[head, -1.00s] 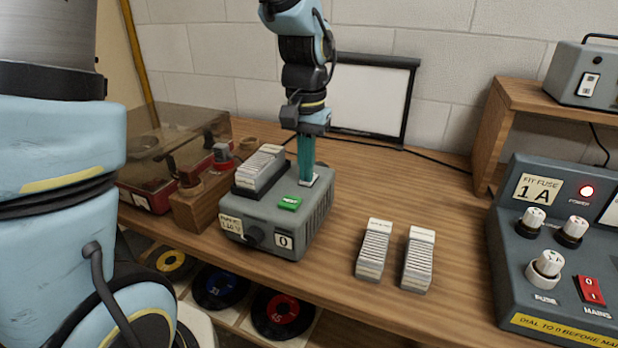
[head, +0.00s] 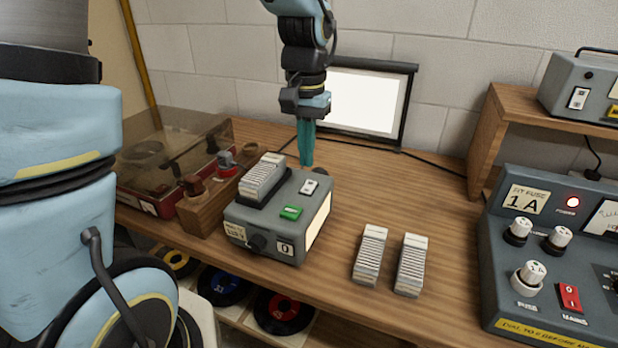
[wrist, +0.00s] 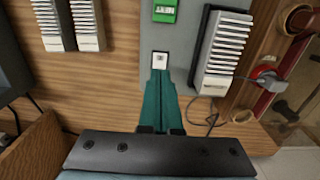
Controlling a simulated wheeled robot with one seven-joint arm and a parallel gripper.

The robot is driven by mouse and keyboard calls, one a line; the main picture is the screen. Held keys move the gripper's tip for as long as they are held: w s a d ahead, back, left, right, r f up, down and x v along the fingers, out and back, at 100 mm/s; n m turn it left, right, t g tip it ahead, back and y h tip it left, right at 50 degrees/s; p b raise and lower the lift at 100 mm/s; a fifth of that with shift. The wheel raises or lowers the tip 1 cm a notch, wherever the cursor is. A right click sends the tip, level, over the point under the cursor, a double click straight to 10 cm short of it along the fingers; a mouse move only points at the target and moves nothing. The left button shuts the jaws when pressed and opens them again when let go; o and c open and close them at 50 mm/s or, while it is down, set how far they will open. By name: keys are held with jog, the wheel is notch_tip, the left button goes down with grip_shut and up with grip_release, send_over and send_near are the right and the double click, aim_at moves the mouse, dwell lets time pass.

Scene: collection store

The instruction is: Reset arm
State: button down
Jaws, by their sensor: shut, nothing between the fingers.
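My gripper (head: 306,163) points straight down with its teal fingers together and nothing between them. Its tips are above the rear of the grey slide projector (head: 268,245), apart from it, near a small white switch (head: 310,187). In the wrist view the shut fingers (wrist: 160,75) end close to that switch (wrist: 160,58) in the picture. The projector carries a slide tray (head: 263,176), a green button (head: 291,212) and a dial marked 0. Its right side panel glows, and the screen (head: 362,100) behind is bright white.
Two slide trays (head: 370,255) (head: 411,265) stand on the wooden bench right of the projector. A control panel (head: 545,250) with a lit red lamp is at the right, below a shelf (head: 530,103). A covered record player (head: 165,160) is at the left. Bare bench lies behind the trays.

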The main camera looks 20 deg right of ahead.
jog(key=shift+r+p, duration=0.3)
jog(key=shift+r, duration=0.3)
jog(key=w+a, duration=0.1)
jog(key=a, duration=0.1)
jog(key=w+a+n, duration=0.1)
jog(key=a, duration=0.2)
jog(key=w+a+n, duration=0.1)
jog(key=a, duration=0.1)
jog(key=shift+w+a+f+t, duration=0.1)
jog(key=shift+a+f+t, duration=0.2)
jog(key=shift+a+f, duration=0.05)
jog(key=s+a+f+n, duration=0.1)
jog(key=a+n, duration=0.1)
jog(key=a, duration=0.7)
jog(key=s+a+f+n+t, duration=0.1)
jog(key=a+n, duration=0.2)
jog(key=a, duration=0.5)
jog(key=shift+a+f, duration=0.3)
jog(key=shift+a, duration=0.05)
